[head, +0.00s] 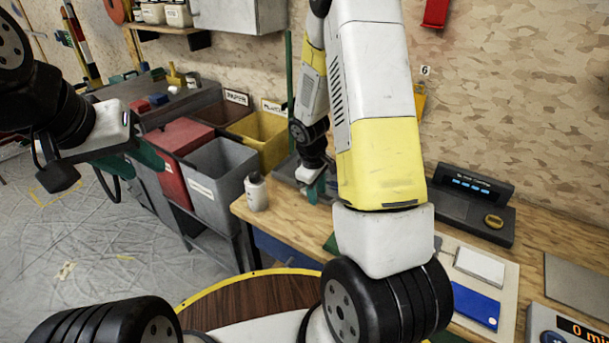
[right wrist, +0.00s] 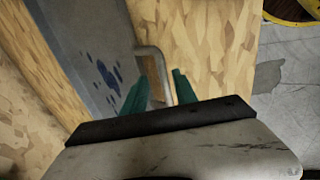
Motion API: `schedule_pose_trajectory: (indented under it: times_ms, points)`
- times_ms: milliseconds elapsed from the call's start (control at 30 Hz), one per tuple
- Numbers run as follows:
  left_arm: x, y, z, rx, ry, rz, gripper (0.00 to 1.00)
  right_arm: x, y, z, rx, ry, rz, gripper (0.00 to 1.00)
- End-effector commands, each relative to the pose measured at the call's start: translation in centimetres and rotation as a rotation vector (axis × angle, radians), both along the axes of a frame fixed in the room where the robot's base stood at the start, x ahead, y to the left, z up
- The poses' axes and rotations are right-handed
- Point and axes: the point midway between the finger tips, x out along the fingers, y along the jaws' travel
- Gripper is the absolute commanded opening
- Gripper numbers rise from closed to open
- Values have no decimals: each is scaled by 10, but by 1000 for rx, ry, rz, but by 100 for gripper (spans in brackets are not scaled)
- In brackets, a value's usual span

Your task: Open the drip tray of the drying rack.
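In the right wrist view a grey drip tray (right wrist: 85,45) with dark blue drops or stains lies along the left. A bent metal handle (right wrist: 153,58) stands out from its right side. My right gripper (right wrist: 160,75) is open, with its green fingers on either side of the handle's near end; I cannot tell whether they touch it. In the head view my right gripper (head: 315,188) is small, at the back left of the workbench, and my arm hides much of the rack. My left gripper (head: 148,155) hangs at the left, away from the bench; its finger gap is unclear.
The wooden workbench (head: 285,222) carries a white bottle (head: 256,192), a dark console (head: 473,205) and a blue-and-white pad (head: 474,305). Red (head: 185,137), grey (head: 218,170) and yellow (head: 262,138) bins stand left of it. Open floor lies at far left.

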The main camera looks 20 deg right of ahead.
Motion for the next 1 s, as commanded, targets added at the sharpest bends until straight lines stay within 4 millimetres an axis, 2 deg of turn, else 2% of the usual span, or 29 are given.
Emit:
schedule_pose_trajectory:
  times_ms: [133,233,500,633,800,1000]
  points:
    - [0,0,0,0,0,0,36,0,0,1,0,0,0,34]
    - [0,0,0,0,0,0,36,-1,1,8,1,-2,0,34]
    - [0,0,0,0,0,0,36,-6,8,53,1,-3,0,34]
    - [0,0,0,0,0,0,36,-8,10,69,0,-3,-1,34]
    - [0,0,0,0,0,0,36,-10,12,76,1,-1,0,34]
    - [0,0,0,0,0,0,36,-10,12,76,0,0,1,34]
